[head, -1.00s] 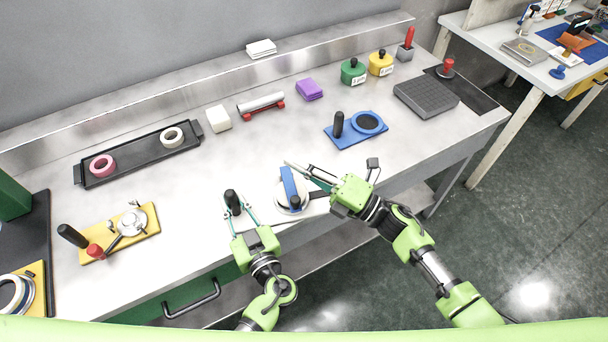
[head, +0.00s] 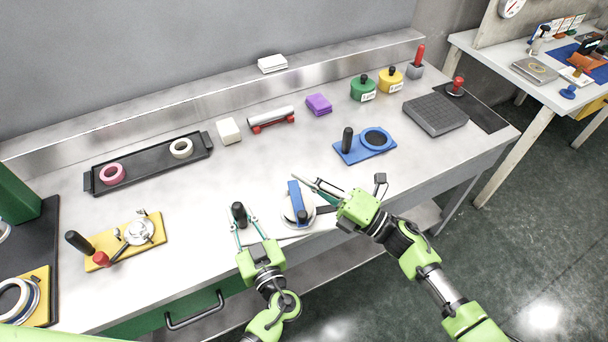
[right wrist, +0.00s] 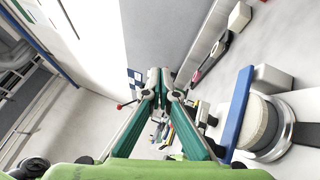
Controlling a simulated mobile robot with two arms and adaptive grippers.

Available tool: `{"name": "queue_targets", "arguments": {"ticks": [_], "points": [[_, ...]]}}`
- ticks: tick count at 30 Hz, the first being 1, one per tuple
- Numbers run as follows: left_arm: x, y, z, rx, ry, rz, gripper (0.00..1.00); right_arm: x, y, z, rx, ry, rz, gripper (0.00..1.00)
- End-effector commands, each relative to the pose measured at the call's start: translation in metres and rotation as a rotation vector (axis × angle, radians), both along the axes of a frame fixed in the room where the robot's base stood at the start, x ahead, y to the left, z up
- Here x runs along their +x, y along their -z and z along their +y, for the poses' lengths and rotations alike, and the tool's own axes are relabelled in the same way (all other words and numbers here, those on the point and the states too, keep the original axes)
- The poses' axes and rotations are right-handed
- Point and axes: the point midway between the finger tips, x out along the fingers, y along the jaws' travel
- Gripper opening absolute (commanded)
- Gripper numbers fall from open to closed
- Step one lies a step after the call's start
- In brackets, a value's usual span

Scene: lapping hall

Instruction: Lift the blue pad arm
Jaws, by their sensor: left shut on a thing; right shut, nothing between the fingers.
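The blue pad arm (head: 295,193) lies across a round white-and-metal fixture (head: 287,214) near the bench's front edge, with a black knob at its near end. It also shows as a blue bar in the right wrist view (right wrist: 237,108). My left gripper (head: 240,219) is shut on the black upright handle (head: 238,208) left of the fixture. My right gripper (head: 308,183) is shut and empty, its fingertips close to the far end of the blue arm; I cannot tell whether they touch. Its closed fingers show in the right wrist view (right wrist: 160,84).
A yellow board (head: 153,235) with a metal fixture stands left. A black tray (head: 147,168) with two rings lies behind. A blue base (head: 350,155) with a ring and handle and a dark grey block (head: 436,116) stand right. The bench between is mostly clear.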

Motion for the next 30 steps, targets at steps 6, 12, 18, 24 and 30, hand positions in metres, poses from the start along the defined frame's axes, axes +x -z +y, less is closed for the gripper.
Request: {"name": "queue_targets", "arguments": {"ticks": [6,12,18,24,30], "points": [[0.0,0.0,0.0,0.0,0.001,0.001,0.0,0.0,0.0,0.0,0.0,0.0,0.0,0.0],[0.0,0.0,0.0,0.0,0.001,0.0,0.0,0.0,0.0,0.0,0.0,0.0,0.0,0.0],[0.0,0.0,0.0,0.0,0.001,0.0,0.0,0.0,0.0,0.0,0.0,0.0,0.0,0.0],[0.0,0.0,0.0,0.0,0.0,0.0,0.0,-0.007,0.004,-0.013,-0.002,0.001,0.002,0.0],[0.0,0.0,0.0,0.0,0.0,0.0,0.0,-0.027,0.015,-0.048,-0.004,0.001,0.003,0.0]]}}
